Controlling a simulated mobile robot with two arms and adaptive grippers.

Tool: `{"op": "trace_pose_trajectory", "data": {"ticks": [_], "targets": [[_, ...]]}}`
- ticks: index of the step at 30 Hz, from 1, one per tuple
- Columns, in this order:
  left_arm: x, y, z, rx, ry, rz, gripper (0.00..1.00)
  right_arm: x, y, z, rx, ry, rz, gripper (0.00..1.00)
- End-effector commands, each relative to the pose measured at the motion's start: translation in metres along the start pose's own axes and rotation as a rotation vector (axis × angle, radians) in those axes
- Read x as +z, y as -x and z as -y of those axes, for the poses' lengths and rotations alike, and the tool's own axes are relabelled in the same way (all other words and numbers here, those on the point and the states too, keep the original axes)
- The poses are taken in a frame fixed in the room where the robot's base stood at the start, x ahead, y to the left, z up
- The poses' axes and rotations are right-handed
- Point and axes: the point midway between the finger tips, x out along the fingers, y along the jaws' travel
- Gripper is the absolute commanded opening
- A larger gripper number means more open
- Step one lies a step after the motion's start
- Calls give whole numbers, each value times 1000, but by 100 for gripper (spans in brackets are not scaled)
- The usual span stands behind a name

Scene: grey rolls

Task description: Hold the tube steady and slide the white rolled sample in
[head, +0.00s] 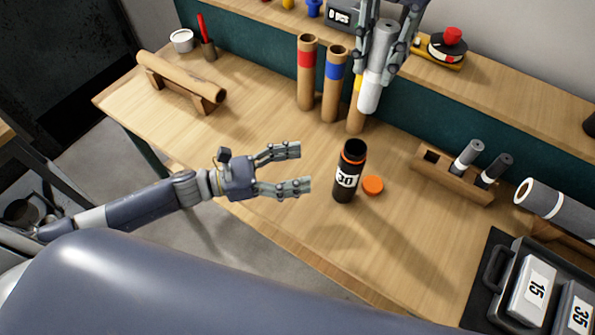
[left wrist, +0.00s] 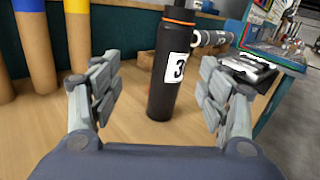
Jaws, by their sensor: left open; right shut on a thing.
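The black tube (head: 347,180) with a "30" label and an orange rim stands upright and open on the table. It also shows in the left wrist view (left wrist: 170,85). My left gripper (head: 303,168) is open and empty, left of the tube. Its fingers point at the tube, which stands just beyond the fingertips. My right gripper (head: 383,50) is at the top of the head view, shut on a roll. The roll (head: 369,96) is held nearly upright, with a white lower end and a greyer upper part. In the picture its lower end is above and right of the tube mouth.
An orange cap (head: 373,186) lies right of the tube. Brown tubes with red (head: 306,80), blue (head: 334,90) and yellow bands stand behind. A wooden rack (head: 450,178) holds two rolls at right. A dark tray (head: 497,270) is front right.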

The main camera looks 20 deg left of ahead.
Motion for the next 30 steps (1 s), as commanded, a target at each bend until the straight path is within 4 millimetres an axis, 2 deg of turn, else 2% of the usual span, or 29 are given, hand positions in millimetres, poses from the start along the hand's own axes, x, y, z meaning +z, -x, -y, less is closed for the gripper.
{"op": "trace_pose_trajectory", "data": {"ticks": [3, 8, 21, 27, 30], "targets": [[-3, -3, 11, -34, -67, -9, 70, 0, 0, 0, 0, 0, 0, 1], [-4, -13, 15, -44, -93, -9, 70, 0, 0, 0, 0, 0, 0, 1], [-4, -92, 18, -44, -92, -8, 70, 0, 0, 0, 0, 0, 0, 1], [-5, -116, 19, -42, -90, -9, 70, 0, 0, 0, 0, 0, 0, 1], [-6, -121, 19, -42, -90, -11, 70, 0, 0, 0, 0, 0, 0, 1]]}}
